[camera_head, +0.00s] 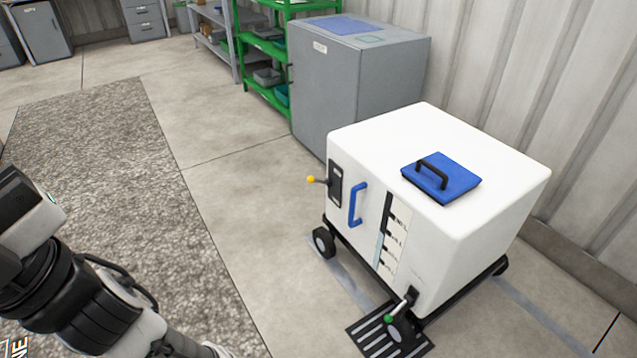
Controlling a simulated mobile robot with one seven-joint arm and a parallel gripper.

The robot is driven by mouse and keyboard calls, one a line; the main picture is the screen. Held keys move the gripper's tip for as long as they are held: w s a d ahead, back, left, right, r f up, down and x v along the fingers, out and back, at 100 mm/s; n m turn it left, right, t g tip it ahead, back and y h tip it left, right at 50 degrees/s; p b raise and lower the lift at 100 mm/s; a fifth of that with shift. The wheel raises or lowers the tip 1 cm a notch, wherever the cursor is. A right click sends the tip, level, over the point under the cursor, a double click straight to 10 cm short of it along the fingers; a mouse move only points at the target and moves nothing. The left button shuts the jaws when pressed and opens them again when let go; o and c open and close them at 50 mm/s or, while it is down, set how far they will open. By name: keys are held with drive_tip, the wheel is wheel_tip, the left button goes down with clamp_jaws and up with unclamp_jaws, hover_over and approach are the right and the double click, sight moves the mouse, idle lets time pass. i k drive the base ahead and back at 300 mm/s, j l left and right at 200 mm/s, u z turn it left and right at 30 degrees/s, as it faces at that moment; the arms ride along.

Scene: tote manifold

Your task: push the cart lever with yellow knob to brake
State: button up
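A white box-shaped cart (345,235) on black wheels stands at the centre right. A short lever with a yellow knob (311,180) sticks out to the left from a black slotted plate (335,184) on the cart's left-facing side. A blue vertical handle (357,204) is beside the plate. A second lever with a green knob (389,318) is low at the cart's front corner. My arm shows at the lower left, well apart from the cart. My gripper's fingertips are not in view.
A blue lid with a black handle (440,178) is on the cart's top. A grey cabinet (330,95) and green shelves (241,50) stand behind. The floor left of the cart is clear, with a grey mat (110,140).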

sight(311, 179)
drive_tip(key=i+j, duration=0.35)
drive_tip(key=i, duration=0.15)
drive_tip(key=i+j, duration=0.35)
drive_tip(key=i, duration=0.15)
drive_tip(key=i+j, duration=0.3)
drive_tip(key=i, duration=0.2)
drive_tip(key=i+j, duration=0.35)
drive_tip(key=i, duration=0.15)
